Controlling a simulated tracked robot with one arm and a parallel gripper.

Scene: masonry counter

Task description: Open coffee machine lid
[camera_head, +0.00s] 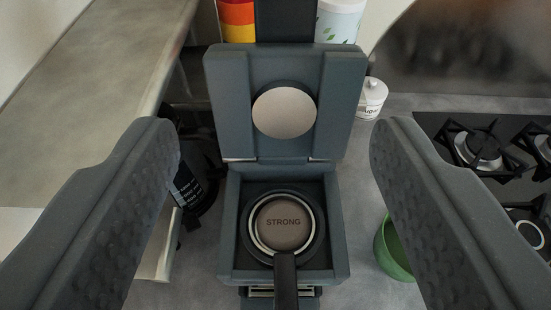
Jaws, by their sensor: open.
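The grey coffee machine (229,261) stands in the middle of the head camera view. Its lid (222,95) is up, tilted back at the hinge, with a round metal disc (284,111) on its inner face. In the open well sits a round capsule marked STRONG (283,226) in a holder with a dark handle (286,285) pointing towards me. My gripper (272,150) is open, with one finger on each side of the machine. I see nothing between the fingers that they touch.
A white lidded jar (372,97) stands behind the machine at right. A green bowl (393,252) is partly hidden by the right finger. A gas hob (480,150) lies at right. Red and yellow (237,20) and white leaf-patterned (340,20) containers stand behind. A counter (90,90) runs along the left.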

